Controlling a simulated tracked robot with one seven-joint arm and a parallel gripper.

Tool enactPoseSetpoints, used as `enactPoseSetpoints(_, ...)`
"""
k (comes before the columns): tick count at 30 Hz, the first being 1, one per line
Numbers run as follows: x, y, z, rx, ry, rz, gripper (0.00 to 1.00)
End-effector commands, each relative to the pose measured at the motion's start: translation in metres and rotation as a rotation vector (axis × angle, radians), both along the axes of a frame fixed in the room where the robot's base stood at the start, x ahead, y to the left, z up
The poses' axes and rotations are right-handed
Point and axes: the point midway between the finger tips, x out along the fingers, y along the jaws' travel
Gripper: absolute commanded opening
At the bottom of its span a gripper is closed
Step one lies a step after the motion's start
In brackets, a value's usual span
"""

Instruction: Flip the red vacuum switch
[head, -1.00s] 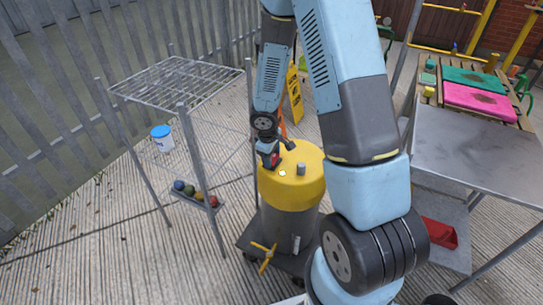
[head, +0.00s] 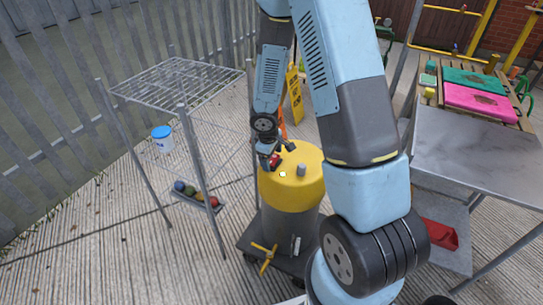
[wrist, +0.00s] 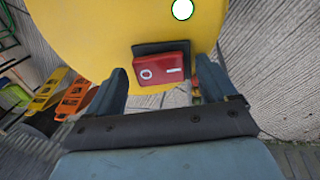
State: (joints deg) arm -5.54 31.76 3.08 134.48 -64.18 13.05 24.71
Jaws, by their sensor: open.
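The vacuum is a drum with a yellow lid (head: 305,190) and a grey body on a dark wheeled base. The red switch (wrist: 161,73) sits on a dark plate at the lid's side, with a ring mark on its left and a bar mark on its right. It also shows as a small red patch in the head view (head: 275,160). My gripper (wrist: 163,78) is open, one finger on each side of the switch in the wrist view. I cannot tell whether a finger touches it. In the head view my gripper (head: 272,157) is at the lid's far left edge.
A wire rack (head: 180,82) stands left, with a blue-lidded tub (head: 162,138) and a tray of coloured balls. A metal table (head: 480,150) is right, a red scoop (head: 440,233) below it. A yellow sign (head: 294,95) stands behind. A grey knob (head: 301,170) rises from the lid.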

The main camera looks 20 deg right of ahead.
Motion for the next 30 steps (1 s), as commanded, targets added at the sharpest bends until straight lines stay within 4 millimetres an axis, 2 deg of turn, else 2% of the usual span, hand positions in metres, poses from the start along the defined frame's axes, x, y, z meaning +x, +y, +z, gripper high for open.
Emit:
enactPoseSetpoints(8,-0.001,0.002,0.017,0.001,-0.004,-0.003,0.85)
enactPoseSetpoints(24,-0.015,0.015,0.097,0.0,-0.004,-0.002,0.85)
enactPoseSetpoints(30,-0.019,0.019,0.121,0.0,-0.003,-0.002,0.85)
